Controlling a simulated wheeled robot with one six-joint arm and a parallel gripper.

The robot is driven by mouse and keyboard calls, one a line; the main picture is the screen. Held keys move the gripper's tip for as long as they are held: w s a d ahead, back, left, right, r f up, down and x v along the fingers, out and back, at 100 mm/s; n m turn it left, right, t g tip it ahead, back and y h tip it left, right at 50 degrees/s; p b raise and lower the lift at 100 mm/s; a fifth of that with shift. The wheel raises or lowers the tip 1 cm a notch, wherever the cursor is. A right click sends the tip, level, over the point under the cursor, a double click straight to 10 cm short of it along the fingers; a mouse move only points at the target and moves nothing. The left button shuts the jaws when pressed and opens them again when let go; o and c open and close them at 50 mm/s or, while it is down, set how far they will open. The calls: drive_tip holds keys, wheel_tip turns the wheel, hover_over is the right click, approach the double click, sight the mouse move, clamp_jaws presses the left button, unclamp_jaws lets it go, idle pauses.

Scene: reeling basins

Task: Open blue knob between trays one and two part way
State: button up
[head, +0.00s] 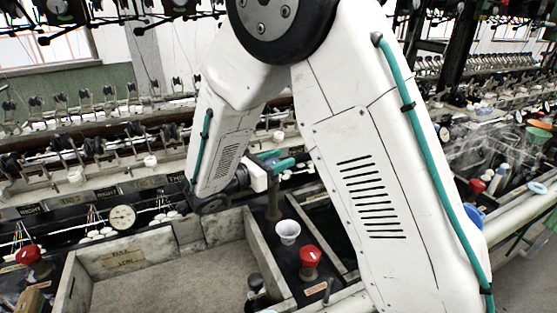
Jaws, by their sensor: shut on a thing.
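My gripper (276,164), with teal fingers, is at the end of my white arm in the upper middle of the head view. It is shut at the top of a dark upright stem (273,207) on the black strip between two trays. The blue knob at the stem's top is mostly hidden by the fingers, so its turn cannot be read. A wide grey tray (82,278) lies left of the strip. A darker tray (322,222) lies to its right, partly behind my arm.
Another red knob (29,255) and a round dial (122,218) are at the left. A blue round part (475,217) shows right of my arm. Reeling machinery lines the back.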

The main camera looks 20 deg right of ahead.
drive_tip(key=shift+t, duration=0.3)
drive_tip(key=n+t+y, duration=0.1)
drive_tip(key=t, duration=0.1)
drive_tip(key=n+t+y, duration=0.1)
drive_tip(key=n+t, duration=0.1)
drive_tip(key=n+t+y, duration=0.1)
drive_tip(key=n+t, duration=0.1)
drive_tip(key=shift+w+a+t+y, duration=0.15)
drive_tip(key=shift+w+t+y, duration=0.15)
drive_tip(key=shift+y, duration=0.1)
drive_tip(key=shift+w+a+n+t+y, duration=0.1)
drive_tip(key=shift+n+t+y, duration=0.55)
drive_tip(key=shift+y, duration=0.05)
drive_tip(key=shift+w+a+n+t+y, duration=0.1)
drive_tip(key=shift+n+t+y, duration=0.55)
drive_tip(key=shift+y, duration=0.05)
drive_tip(key=o, duration=1)
drive_tip(key=shift+c, duration=0.2)
